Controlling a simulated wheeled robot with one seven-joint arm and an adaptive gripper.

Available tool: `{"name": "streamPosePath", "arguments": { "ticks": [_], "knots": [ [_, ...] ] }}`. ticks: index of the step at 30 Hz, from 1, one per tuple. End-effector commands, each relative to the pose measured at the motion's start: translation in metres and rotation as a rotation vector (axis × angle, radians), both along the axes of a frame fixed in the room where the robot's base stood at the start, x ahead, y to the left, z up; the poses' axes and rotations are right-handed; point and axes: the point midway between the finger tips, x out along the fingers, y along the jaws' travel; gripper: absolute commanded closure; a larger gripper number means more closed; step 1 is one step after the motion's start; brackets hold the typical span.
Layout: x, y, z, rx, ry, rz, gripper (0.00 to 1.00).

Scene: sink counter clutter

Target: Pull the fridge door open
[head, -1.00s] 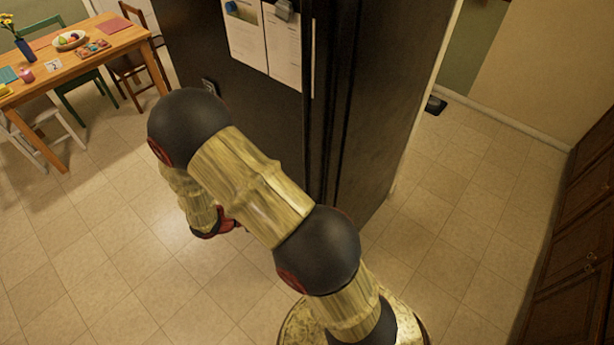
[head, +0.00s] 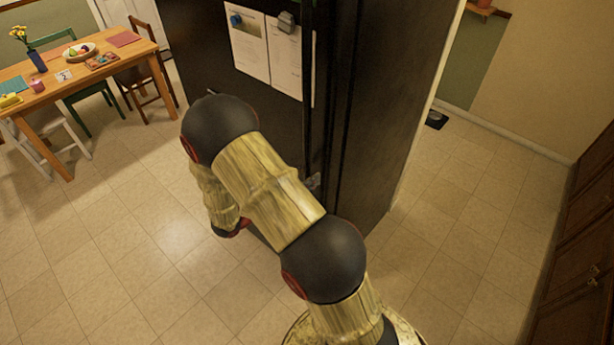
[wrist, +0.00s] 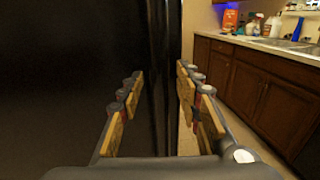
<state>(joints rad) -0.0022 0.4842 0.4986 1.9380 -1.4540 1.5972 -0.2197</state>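The black fridge (head: 385,110) stands in the middle of the head view, with papers on its front. Its door front (wrist: 65,75) fills the left of the wrist view and looks shut. A long dark upright handle or door edge (wrist: 160,50) runs down the middle of the wrist view. My gripper (wrist: 160,75) is open, with one finger on each side of that upright strip. I cannot tell how deep the strip lies between the fingers or whether they touch it. In the head view my arm hides most of the gripper.
A wooden table (head: 110,58) with chairs stands at the left. Brown cabinets (head: 580,240) line the right, and a counter (wrist: 265,42) with bottles and a sink shows in the wrist view. The tiled floor (head: 130,250) in front of the fridge is clear.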

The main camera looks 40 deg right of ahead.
Motion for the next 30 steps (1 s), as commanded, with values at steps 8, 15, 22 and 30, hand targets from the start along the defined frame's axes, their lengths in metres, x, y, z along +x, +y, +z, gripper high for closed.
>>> {"name": "streamPosePath", "arguments": {
  "ticks": [8, 15, 22, 30],
  "knots": [
    [-0.0006, -0.0044, 0.0001, 0.000, 0.000, 0.000, 0.66],
    [-0.0006, -0.0042, 0.0001, 0.000, 0.000, 0.000, 0.76],
    [-0.0005, -0.0041, 0.0001, 0.000, 0.000, 0.000, 0.89],
    [-0.0005, -0.0041, 0.0001, 0.000, 0.000, 0.000, 1.00]
  ]
}}
